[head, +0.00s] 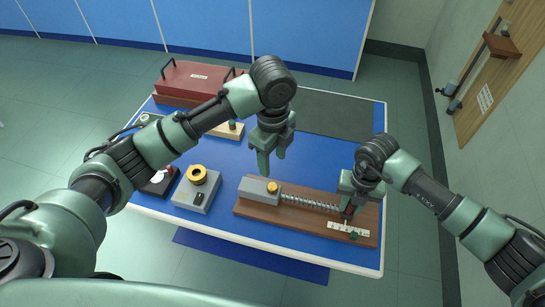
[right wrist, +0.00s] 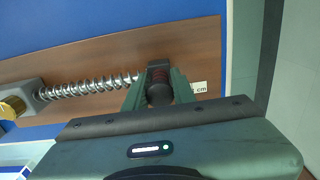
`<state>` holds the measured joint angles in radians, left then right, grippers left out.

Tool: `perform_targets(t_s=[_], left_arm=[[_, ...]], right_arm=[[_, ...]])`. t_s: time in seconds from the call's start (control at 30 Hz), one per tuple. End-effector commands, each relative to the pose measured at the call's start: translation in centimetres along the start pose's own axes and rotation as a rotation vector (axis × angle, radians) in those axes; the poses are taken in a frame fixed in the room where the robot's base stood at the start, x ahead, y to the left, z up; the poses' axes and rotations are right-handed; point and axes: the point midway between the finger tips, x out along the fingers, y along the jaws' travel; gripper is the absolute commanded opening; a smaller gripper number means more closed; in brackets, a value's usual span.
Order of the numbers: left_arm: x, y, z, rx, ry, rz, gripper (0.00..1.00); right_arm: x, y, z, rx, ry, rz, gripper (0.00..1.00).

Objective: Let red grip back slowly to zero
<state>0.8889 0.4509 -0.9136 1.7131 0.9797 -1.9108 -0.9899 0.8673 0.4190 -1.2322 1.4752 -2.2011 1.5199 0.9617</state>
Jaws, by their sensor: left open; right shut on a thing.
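A wooden board (head: 300,222) on the blue bench carries a grey block (head: 256,190) with a yellow knob (head: 272,187). A coil spring (head: 312,203) runs right from the block to the red grip (right wrist: 159,92), which is dark red with a black top. A white scale strip (head: 349,229) lies on the board close by; its reading is too small to tell. My right gripper (head: 347,208) is shut on the red grip, with one finger on each side in the right wrist view. My left gripper (head: 270,165) is open and empty above the board's left part.
A grey box with a yellow ring (head: 197,175) stands left of the board. A red case with black handles (head: 195,80) is at the bench's back left, and a dark mat (head: 335,112) covers the back right. Blue bench top behind the board is clear.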

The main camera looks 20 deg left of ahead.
Motion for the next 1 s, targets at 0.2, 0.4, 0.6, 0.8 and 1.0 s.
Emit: perform_targets(t_s=[0.2,0.4,0.6,0.8,1.0], left_arm=[[0.3,0.0,0.0,0.0,0.0,0.0,0.5],[0.5,0.0,0.0,0.0,0.0,0.0,0.5],[0.7,0.0,0.0,0.0,0.0,0.0,0.5],[0.9,0.0,0.0,0.0,0.0,0.0,0.5],[1.0,0.0,0.0,0.0,0.0,0.0,0.5]], right_arm=[[0.0,0.7,0.1,0.001,-0.003,-0.001,0.0],[0.0,1.4,0.1,0.001,-0.003,-0.001,0.0],[0.0,2.1,0.1,0.0,-0.003,-0.001,0.0],[0.0,2.8,0.1,0.0,-0.003,-0.001,0.0],[0.0,3.2,0.1,0.002,-0.002,-0.002,0.0]])
